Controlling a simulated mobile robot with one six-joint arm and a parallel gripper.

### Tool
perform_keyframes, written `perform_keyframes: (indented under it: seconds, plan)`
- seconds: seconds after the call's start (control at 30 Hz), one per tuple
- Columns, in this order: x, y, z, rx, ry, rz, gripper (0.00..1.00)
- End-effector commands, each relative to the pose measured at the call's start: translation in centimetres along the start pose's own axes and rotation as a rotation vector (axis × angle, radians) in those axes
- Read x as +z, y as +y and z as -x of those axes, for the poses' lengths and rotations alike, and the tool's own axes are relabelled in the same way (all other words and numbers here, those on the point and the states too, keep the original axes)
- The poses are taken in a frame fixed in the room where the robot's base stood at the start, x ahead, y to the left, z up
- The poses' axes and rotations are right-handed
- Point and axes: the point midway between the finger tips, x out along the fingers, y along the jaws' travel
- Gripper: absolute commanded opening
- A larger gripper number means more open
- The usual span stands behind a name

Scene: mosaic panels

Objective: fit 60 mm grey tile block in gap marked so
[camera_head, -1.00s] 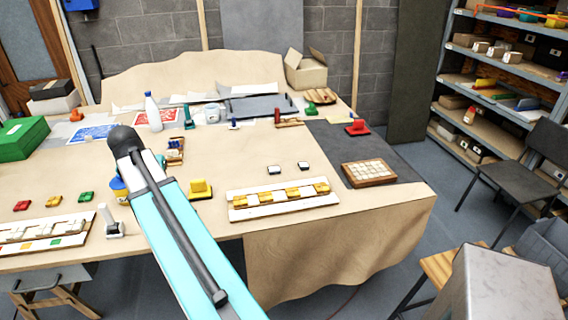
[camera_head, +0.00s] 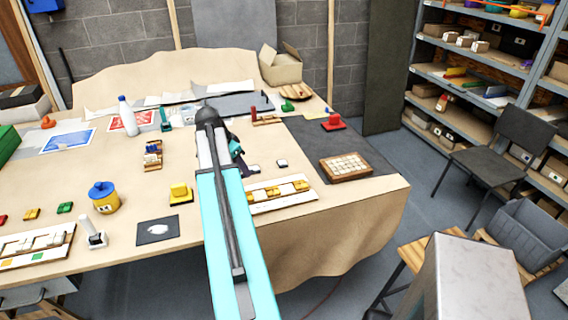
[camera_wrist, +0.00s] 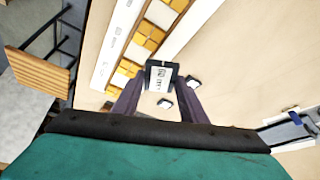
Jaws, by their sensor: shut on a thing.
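My gripper (camera_wrist: 160,86) is shut on a small dark-edged block (camera_wrist: 158,77) with a white printed face, the grey tile block as far as I can tell. The print is too small to read surely. In the wrist view the block is beside the mosaic panel (camera_wrist: 127,45), whose white rails border a row of yellow and white tiles. The gaps and their marks are not clear. In the head view the panel (camera_head: 262,208) is partly behind my arm, and my gripper (camera_head: 238,152) is mostly hidden; the held block cannot be made out there.
Two small white-topped blocks lie near the panel in the head view, one to the right (camera_head: 282,163) and one by my arm (camera_head: 254,169). A yellow block on a dark base (camera_head: 180,193) stands left of my arm. A wooden tile tray (camera_head: 345,166) sits to the right.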

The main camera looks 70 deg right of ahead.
Motion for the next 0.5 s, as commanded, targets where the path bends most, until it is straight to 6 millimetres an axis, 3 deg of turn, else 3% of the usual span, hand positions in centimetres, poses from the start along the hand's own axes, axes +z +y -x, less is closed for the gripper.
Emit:
perform_keyframes:
  seconds: [0.1,0.3,0.5]
  plan:
    - [-3.5,2.2,-1.4,0.045,-0.001,-0.108,0.14]
    - [-8.1,6.1,-3.7,0.115,0.0,-0.274,0.14]
    - [-10.7,8.7,-5.0,0.157,0.0,-0.379,0.14]
